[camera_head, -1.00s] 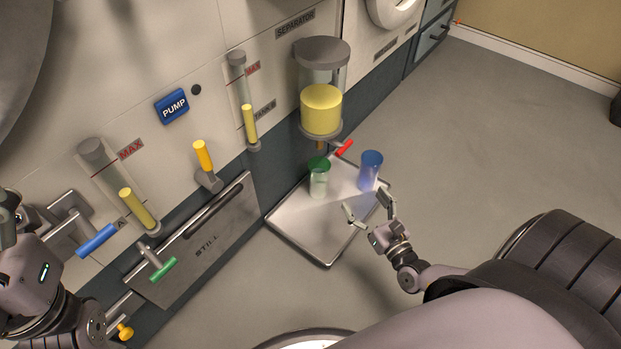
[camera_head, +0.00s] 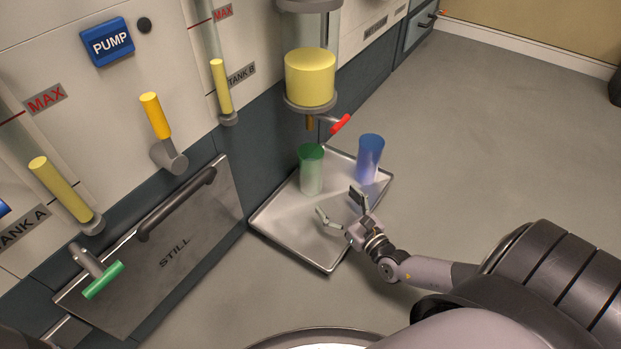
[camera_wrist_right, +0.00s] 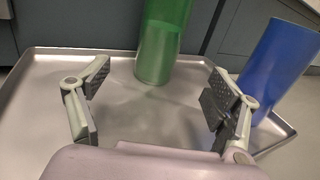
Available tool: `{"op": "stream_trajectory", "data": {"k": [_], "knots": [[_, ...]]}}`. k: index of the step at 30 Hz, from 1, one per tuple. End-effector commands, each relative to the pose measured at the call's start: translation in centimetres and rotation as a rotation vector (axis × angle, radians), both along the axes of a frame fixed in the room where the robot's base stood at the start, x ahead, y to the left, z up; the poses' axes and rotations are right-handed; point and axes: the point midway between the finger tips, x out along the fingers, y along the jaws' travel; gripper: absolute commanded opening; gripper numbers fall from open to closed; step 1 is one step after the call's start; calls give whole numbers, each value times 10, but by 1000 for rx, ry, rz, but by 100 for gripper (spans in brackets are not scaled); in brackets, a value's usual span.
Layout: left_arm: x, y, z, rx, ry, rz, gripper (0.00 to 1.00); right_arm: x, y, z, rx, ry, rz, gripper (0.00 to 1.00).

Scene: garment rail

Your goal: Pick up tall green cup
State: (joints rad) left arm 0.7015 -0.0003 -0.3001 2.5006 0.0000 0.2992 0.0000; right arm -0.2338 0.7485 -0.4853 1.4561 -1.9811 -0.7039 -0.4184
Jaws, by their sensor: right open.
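The tall green cup (camera_head: 311,172) stands upright on a metal tray (camera_head: 290,232), below the separator's spout. It has a darker green top and a paler lower body. In the right wrist view the green cup (camera_wrist_right: 162,45) stands ahead of my fingers, near the middle, its top cut off by the frame. My right gripper (camera_head: 338,203) is open and empty over the tray, in front of the cup and apart from it. Its two spread fingers (camera_wrist_right: 158,98) show in the right wrist view. My left gripper is not in view.
A blue cup (camera_head: 370,158) stands on the tray to the right of the green one, close to my right finger in the wrist view (camera_wrist_right: 278,68). A red valve handle (camera_head: 341,124) juts out above the cups. The STILL panel (camera_head: 180,250) is at left.

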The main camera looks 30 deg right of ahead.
Motion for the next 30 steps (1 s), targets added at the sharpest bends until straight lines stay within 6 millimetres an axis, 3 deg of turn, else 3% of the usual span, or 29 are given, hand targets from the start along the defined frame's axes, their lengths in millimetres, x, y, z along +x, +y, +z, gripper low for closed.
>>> {"op": "stream_trajectory", "data": {"k": [1, 6, 17, 24, 30], "knots": [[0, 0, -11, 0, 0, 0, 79, 13, 0, -4, 2, -6, -2, 84], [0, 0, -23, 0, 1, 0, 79, 44, 0, -3, 1, -4, -2, 84], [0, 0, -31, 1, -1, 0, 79, 65, 0, -1, 2, -2, -2, 84], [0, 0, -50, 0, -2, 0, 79, 103, 0, -3, 2, -4, -3, 84], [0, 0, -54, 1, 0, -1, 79, 116, -1, -1, 1, 0, -2, 84]]}}
